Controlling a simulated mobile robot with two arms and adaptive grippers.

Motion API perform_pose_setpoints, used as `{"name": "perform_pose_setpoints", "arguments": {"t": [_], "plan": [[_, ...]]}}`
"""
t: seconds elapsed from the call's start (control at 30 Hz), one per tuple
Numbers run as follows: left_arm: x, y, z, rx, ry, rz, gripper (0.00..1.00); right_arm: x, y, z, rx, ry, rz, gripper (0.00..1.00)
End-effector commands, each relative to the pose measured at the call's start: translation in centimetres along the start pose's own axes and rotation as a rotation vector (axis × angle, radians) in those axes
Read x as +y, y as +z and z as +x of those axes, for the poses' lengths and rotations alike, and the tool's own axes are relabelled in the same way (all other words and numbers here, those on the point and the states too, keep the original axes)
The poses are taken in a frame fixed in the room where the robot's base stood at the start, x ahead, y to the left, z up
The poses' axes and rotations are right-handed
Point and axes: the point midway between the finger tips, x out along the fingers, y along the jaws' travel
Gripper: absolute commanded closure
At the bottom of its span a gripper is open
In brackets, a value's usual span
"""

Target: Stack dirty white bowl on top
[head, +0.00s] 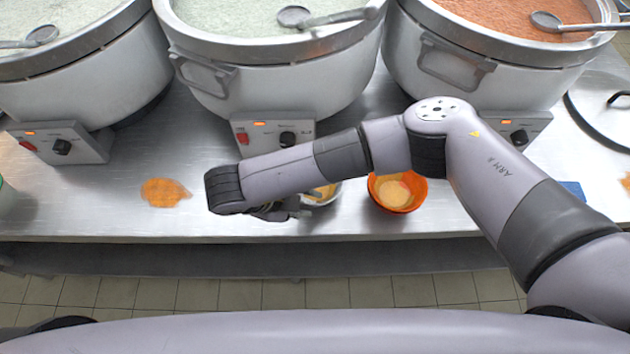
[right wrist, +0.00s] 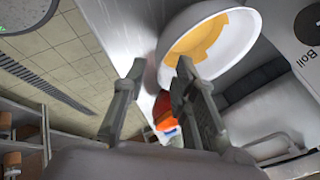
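The white bowl (head: 327,190) with yellow-orange residue stands near the front edge of the steel counter, partly hidden by my right arm. In the right wrist view the white bowl (right wrist: 238,38) shows large and tilted. My right gripper (head: 290,212) is beside it, mostly hidden under the arm. In the right wrist view its fingers (right wrist: 158,72) are apart, with the bowl's near rim showing between them; contact cannot be told. An orange bowl (head: 417,188) with yellowish residue stands to the right; a bit of it shows beyond the fingers (right wrist: 163,112). My left gripper is not in view.
Three large pots (head: 270,70) with control boxes line the back of the counter (head: 100,205). A food spill (head: 165,192) lies at left. A blue item (head: 573,189) and a lid (head: 610,140) are at right. The front left counter is mostly clear.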

Motion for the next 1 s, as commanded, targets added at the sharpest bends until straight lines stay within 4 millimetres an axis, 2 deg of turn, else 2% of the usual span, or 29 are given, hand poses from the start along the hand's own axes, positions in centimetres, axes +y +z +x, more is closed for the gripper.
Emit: {"name": "perform_pose_setpoints", "arguments": {"t": [0.2, 0.6, 1.0], "plan": [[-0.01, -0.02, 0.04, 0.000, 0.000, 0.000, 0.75, 0.04, 0.03, 0.10, 0.000, 0.000, -0.001, 0.74], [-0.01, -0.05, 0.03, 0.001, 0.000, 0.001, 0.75, 0.04, 0.03, 0.05, 0.000, 0.000, 0.000, 1.00], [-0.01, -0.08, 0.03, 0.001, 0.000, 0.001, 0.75, 0.04, 0.03, 0.04, -0.001, 0.000, 0.000, 1.00]]}}
